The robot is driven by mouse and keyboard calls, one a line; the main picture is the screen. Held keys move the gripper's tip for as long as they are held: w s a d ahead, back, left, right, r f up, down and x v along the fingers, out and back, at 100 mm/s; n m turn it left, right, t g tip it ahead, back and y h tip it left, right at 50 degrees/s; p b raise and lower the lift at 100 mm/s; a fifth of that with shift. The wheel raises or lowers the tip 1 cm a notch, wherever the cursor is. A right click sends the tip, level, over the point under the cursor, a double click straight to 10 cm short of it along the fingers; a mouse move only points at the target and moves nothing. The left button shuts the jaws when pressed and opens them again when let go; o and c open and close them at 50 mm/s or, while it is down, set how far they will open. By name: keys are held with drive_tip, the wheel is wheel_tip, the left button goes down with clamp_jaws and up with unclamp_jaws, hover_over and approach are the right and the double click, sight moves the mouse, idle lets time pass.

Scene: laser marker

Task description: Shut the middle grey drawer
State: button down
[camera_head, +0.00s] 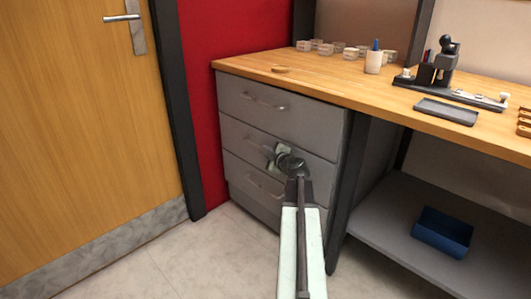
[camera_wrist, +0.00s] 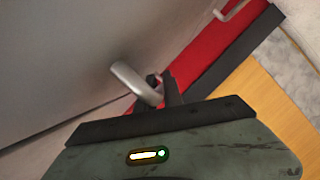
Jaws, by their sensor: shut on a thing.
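The grey drawer unit stands under the left end of the wooden desk, with three drawers one above another. The middle grey drawer (camera_head: 236,133) looks about flush with the other fronts; I cannot tell whether a small gap remains. My gripper (camera_head: 274,154) is at its front, shut on the drawer's bar handle (camera_head: 254,144). In the wrist view the silver handle (camera_wrist: 132,80) runs into the dark fingers of my gripper (camera_wrist: 162,90), which partly hide its end.
The top drawer (camera_head: 300,118) and bottom drawer (camera_head: 238,177) have similar handles. A wooden door (camera_head: 80,140) is at left. The desk (camera_head: 330,75) carries small blocks, a cup and a device. A blue bin (camera_head: 441,232) sits on the low shelf. Floor in front is clear.

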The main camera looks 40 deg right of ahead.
drive_tip(key=c, duration=1.8)
unclamp_jaws()
drive_tip(key=shift+s+d, duration=0.25)
drive_tip(key=shift+d, duration=0.15)
drive_tip(key=shift+o, duration=0.2)
drive_tip(key=shift+r, duration=0.1)
drive_tip(key=shift+a, duration=0.15)
drive_tip(key=p+v, duration=0.1)
drive_tip(key=v, duration=0.6)
drive_tip(key=shift+s+a+p, duration=0.25)
drive_tip(key=shift+p, duration=0.1)
